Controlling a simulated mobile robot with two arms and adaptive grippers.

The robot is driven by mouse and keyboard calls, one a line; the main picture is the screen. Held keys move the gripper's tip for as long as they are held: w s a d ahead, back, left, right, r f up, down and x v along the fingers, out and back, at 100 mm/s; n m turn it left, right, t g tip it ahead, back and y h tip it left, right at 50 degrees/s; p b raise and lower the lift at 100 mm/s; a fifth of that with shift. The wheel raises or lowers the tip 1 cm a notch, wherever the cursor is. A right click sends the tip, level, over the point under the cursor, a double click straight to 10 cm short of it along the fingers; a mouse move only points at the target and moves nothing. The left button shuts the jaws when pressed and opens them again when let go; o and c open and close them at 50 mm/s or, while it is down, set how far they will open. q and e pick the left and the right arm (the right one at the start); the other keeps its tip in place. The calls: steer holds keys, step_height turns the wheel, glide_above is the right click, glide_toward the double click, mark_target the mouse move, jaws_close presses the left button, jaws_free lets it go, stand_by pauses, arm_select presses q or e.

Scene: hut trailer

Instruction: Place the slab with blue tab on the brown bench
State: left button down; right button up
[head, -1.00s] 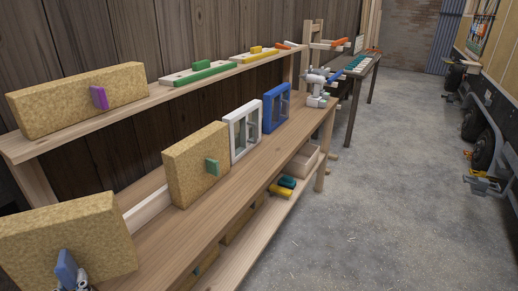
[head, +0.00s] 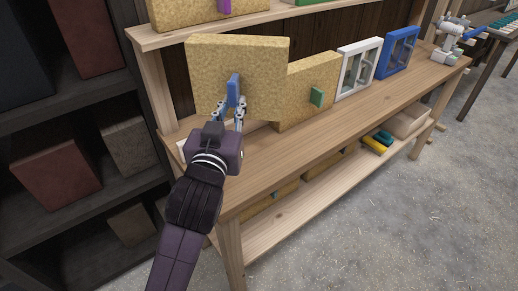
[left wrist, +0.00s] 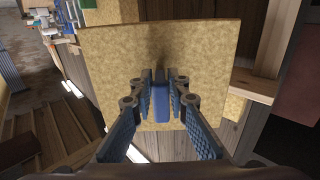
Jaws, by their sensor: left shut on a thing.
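The tan slab with the blue tab (head: 255,62) is upright in front of my left gripper (head: 231,105), which is shut on the blue tab. In the left wrist view the slab (left wrist: 205,55) fills the middle, with the blue tab (left wrist: 161,103) between the fingers. The wooden bench (head: 350,115) runs from the left middle to the upper right. The slab shows at its near left end; I cannot tell whether it touches the bench top. It partly hides a tan slab with a green tab (head: 295,100) on the bench. My right gripper is out of view.
A white frame (head: 358,68) and a blue frame (head: 397,52) stand further along the bench. A raised shelf (head: 200,28) carries a slab with a purple tab. A dark rack (head: 60,225) holds blocks at left. Open floor (head: 430,210) lies at right.

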arm_select(q)
steer(key=shift+f+b, duration=1.1)
steer(key=shift+f, duration=8.35)
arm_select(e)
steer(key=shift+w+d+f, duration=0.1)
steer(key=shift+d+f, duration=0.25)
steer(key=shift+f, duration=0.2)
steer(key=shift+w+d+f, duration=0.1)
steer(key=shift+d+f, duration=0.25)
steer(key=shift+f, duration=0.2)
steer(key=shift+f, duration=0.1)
arm_select(q)
steer(key=c, duration=1.9)
jaws_free()
steer(key=shift+f, duration=0.1)
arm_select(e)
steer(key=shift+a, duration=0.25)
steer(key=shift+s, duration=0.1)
